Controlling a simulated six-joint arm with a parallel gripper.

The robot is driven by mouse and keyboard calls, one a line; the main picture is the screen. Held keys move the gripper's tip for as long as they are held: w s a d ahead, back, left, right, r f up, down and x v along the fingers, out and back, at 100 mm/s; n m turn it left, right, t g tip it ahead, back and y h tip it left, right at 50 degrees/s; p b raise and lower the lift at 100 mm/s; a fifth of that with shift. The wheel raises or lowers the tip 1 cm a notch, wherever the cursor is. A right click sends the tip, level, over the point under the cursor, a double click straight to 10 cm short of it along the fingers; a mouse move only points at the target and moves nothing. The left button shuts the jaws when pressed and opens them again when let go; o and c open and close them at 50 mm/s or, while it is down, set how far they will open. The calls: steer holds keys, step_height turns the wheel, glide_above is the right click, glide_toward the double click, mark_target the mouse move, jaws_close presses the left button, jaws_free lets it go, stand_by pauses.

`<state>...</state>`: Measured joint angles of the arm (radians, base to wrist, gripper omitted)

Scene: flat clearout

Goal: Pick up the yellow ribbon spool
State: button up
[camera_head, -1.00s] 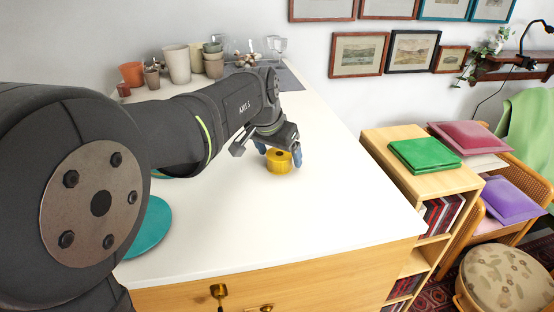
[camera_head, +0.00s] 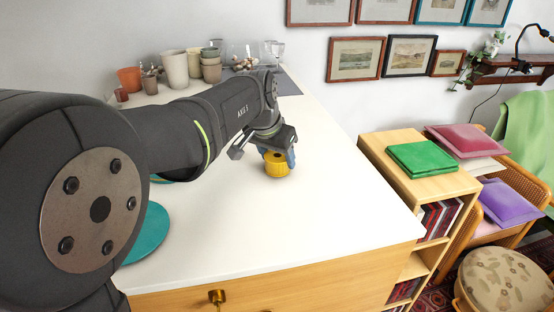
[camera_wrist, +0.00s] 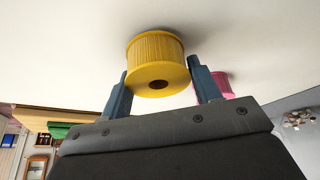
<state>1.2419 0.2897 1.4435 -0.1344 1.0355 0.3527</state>
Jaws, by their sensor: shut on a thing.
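The yellow ribbon spool (camera_head: 277,165) is on the white top of the chest, towards its back half. In the wrist view the spool (camera_wrist: 156,62) shows its ridged side and a dark centre hole, between two blue fingers. My gripper (camera_head: 279,157) is shut on the spool, one finger on each side. The gripper also shows in the wrist view (camera_wrist: 160,88). I cannot tell whether the spool is touching the top or just clear of it.
Teal round items (camera_head: 149,232) lie to the left, partly behind my arm. Several pots (camera_head: 175,68) and glasses stand at the back. A pink object (camera_wrist: 222,84) is beyond the right finger in the wrist view. The white top (camera_head: 330,215) is clear in front and right.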

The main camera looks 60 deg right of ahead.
steer(key=r, duration=0.2)
steer(key=s+r, duration=0.1)
steer(key=r, duration=0.1)
steer(key=shift+s+a+r, duration=0.1)
steer(key=shift+s, duration=0.1)
steer(key=s+a+r, duration=0.2)
steer(key=s+r, duration=0.4)
steer(key=s, duration=0.4)
step_height(320, 180, up, 2)
steer(key=n+t, duration=0.2)
steer(key=n, duration=0.2)
glide_above(282, 157)
steer(key=w+a, duration=0.3)
steer(key=a, duration=0.1)
steer(key=w+a+r+n+t+y, duration=0.15)
steer(key=w+a+n, duration=0.4)
steer(key=w, duration=0.65)
steer(key=shift+m, duration=0.35)
steer(key=w+a+f, duration=0.1)
steer(key=w+f, duration=0.1)
steer(key=w, duration=0.1)
steer(key=w+a+f, duration=0.1)
steer(key=w, duration=0.3)
steer(key=w+a+f, duration=0.1)
steer(key=w+f, duration=0.1)
steer(key=w, duration=0.1)
steer(key=shift+w+a+f, duration=0.1)
steer(key=shift+w+f, duration=0.5)
steer(key=shift+f, duration=1.85)
